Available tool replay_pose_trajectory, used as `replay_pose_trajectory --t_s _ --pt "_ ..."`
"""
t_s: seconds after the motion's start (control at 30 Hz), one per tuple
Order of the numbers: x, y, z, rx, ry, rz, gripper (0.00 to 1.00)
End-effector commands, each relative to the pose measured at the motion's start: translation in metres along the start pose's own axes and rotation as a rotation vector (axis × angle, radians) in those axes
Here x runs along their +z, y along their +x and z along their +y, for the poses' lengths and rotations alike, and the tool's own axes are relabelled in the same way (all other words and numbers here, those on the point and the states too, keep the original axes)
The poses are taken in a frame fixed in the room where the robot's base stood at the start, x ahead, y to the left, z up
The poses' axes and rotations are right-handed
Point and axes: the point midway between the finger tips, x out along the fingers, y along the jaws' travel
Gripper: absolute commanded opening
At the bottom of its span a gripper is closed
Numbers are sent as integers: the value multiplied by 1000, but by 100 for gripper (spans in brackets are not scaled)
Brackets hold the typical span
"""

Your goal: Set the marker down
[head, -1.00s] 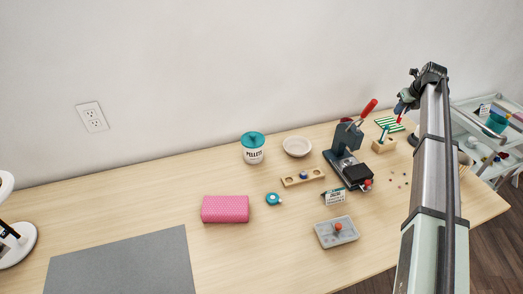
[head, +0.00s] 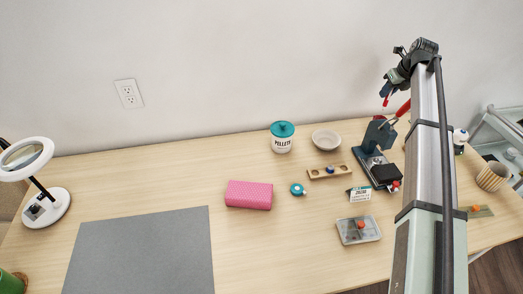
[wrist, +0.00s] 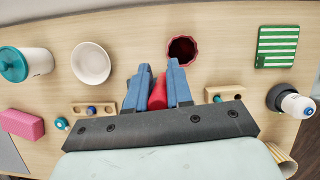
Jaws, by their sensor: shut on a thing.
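My gripper (head: 387,93) is high on the right in the head view, above the table near the wall. In the wrist view its blue fingers (wrist: 157,92) are closed on a red marker (wrist: 157,97). The marker's red end (head: 386,101) also shows below the fingers in the head view. It is held above the table, apart from its surface. The rest of the marker is hidden by the fingers and the gripper body.
A dark red scalloped cup (wrist: 184,65) stands just ahead. A press (head: 372,160) with red lever, a bowl (head: 326,139) and pellet jar (head: 283,142) stand left. Bare wood lies between.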

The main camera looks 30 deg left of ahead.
Motion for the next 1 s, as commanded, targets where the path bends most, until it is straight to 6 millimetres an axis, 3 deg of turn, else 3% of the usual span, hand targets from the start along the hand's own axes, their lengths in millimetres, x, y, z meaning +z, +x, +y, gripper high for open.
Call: replay_pose_trajectory --t_s 0.03,0.5,0.8,1.0 --pt "9 4 24 15 -35 0 0" --pt "67 28 220 142 -345 1 0" --pt "81 33 349 223 -546 -1 0" --pt "81 33 419 270 -657 -3 0"
